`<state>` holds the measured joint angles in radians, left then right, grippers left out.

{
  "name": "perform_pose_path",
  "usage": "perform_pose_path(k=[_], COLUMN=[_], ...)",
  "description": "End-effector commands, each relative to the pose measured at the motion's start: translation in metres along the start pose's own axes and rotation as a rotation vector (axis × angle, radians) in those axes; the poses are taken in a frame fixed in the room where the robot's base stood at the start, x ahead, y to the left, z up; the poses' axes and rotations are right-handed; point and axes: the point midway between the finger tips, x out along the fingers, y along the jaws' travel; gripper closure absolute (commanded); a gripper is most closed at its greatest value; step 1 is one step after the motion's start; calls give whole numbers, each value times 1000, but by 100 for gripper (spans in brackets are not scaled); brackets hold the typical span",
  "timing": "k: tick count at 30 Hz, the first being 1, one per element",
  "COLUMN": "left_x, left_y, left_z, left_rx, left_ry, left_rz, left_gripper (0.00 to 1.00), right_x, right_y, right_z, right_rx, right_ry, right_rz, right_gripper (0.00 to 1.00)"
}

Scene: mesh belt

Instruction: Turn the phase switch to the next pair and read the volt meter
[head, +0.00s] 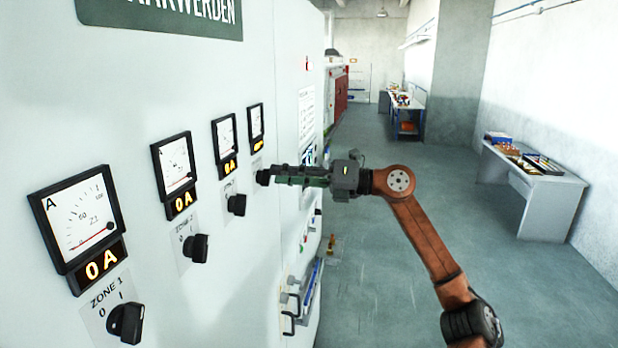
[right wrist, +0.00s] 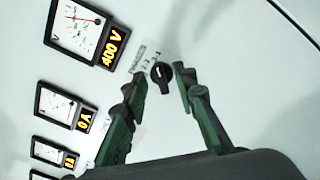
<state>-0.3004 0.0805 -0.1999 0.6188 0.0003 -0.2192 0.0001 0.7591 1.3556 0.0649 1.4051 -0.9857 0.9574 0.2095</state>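The phase switch, a black knob (right wrist: 161,74), sits on the white panel beside the volt meter (right wrist: 82,28). The volt meter has a white dial and a lit orange readout of 400 V. In the head view the volt meter (head: 256,122) is the farthest dial in the row, its readout too small to read. My right gripper (right wrist: 160,83) is open, one finger on each side of the knob, with gaps showing. In the head view the right gripper (head: 278,177) points left at the knob (head: 263,177). The knob's exact pointer position is unclear. My left gripper is not in view.
Several ammeters (head: 83,220) reading 0 A line the panel (head: 40,130), each with a black zone knob (head: 126,322) below. Handles (head: 290,310) stick out lower on the cabinet. The floor to the right is open, up to a grey table (head: 545,190) by the wall.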

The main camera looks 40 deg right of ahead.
Motion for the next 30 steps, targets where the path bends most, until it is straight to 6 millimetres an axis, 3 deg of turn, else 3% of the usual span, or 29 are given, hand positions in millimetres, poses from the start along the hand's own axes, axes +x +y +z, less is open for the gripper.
perform_pose_path(k=[9, 15, 21, 30], left_x=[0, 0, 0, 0], left_y=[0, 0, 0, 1], left_z=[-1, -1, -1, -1], left_rx=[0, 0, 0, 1], left_ry=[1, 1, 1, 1], left_rz=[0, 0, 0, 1], left_gripper=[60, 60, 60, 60], right_x=[-60, -88, -101, -102], right_y=[-2, -1, 0, 0], right_z=[0, 0, 0, 0], right_rx=[2, 2, 1, 1], right_ry=[0, 0, -1, -1], right_rz=[-4, -1, -1, 0], right_gripper=[74, 74, 74, 74])
